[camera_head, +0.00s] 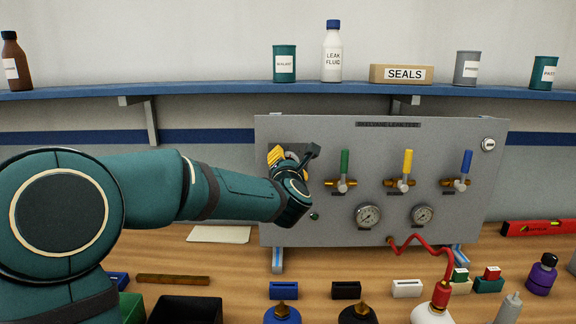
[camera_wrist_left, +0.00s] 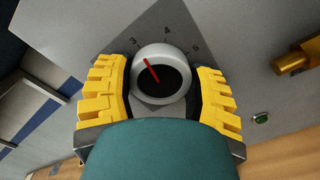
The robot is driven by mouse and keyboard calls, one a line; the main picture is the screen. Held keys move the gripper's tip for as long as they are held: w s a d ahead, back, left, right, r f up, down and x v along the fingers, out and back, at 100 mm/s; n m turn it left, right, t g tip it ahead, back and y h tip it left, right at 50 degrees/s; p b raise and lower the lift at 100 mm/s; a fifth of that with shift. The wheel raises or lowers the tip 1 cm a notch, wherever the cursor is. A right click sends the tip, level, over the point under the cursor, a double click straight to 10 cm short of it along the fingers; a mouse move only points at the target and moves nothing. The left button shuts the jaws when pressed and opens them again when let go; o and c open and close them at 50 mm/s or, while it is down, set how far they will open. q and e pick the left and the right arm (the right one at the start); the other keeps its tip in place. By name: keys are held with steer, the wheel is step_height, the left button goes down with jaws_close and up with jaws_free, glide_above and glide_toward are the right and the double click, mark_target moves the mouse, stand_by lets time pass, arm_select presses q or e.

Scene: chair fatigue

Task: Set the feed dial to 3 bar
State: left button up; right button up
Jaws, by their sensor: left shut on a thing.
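The feed dial (camera_wrist_left: 160,73) is a round pale knob with a dark face and a red pointer on the grey panel (camera_head: 380,210). In the left wrist view the pointer tilts up and left, toward a small mark that looks like a 3. Marks that look like 4 and 5 sit above and right. My left gripper (camera_wrist_left: 163,90) is shut on the dial, its yellow fingers on either side. In the head view my left gripper (camera_head: 290,156) is at the panel's upper left and mostly hides the dial. My right gripper is not in view.
Green (camera_head: 344,168), yellow (camera_head: 407,166) and blue (camera_head: 466,166) valve levers stand right of the dial. Two gauges (camera_head: 368,216) sit below them. A red hose (camera_head: 425,243) loops from the panel. Bottles and small blocks crowd the bench's front.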

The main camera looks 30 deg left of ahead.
arm_select(q)
steer(key=shift+f+n, duration=0.1)
steer(key=shift+n, duration=0.9)
steer(key=o, duration=1.2)
steer(key=shift+s+d, duration=0.1)
steer(key=v, duration=1.2)
